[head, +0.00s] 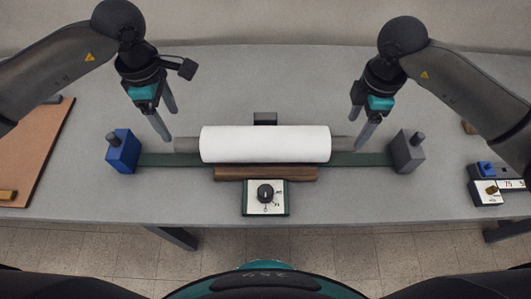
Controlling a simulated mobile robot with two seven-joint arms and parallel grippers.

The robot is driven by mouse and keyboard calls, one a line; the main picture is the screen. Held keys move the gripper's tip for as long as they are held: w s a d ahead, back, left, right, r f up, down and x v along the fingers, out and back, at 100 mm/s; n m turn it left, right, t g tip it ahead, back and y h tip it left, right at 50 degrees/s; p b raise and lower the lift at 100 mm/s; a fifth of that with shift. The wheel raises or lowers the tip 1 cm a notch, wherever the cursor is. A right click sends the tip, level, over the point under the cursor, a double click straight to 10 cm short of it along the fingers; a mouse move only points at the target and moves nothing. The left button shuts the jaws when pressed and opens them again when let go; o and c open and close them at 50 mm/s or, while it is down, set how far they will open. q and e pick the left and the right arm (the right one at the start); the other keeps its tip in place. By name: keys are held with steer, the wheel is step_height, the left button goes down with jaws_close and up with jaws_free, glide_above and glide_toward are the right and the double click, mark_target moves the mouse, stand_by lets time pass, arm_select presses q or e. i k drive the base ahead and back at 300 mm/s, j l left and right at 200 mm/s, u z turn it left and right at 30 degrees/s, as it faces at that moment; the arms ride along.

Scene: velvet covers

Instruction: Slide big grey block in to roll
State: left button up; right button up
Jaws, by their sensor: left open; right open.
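The big grey block (407,152) stands at the right end of a dark green rail (365,159), with a small knob on top. The white roll (265,144) lies across the middle, with a grey core end (187,144) showing on each side. A blue block (123,151) stands at the rail's left end. The grey block is apart from the roll's right core end. My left gripper (170,125) is open above the left core end. My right gripper (358,132) is open by the right core end, left of the grey block. Whether either touches the core is unclear.
A brown bar (265,173) lies in front of the roll, and a dial box (265,195) stands before it. A small dark block (265,118) is behind the roll. A brown board (30,150) lies at left; small devices (488,190) sit at right.

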mark_target(407, 151)
steer(key=k, duration=1)
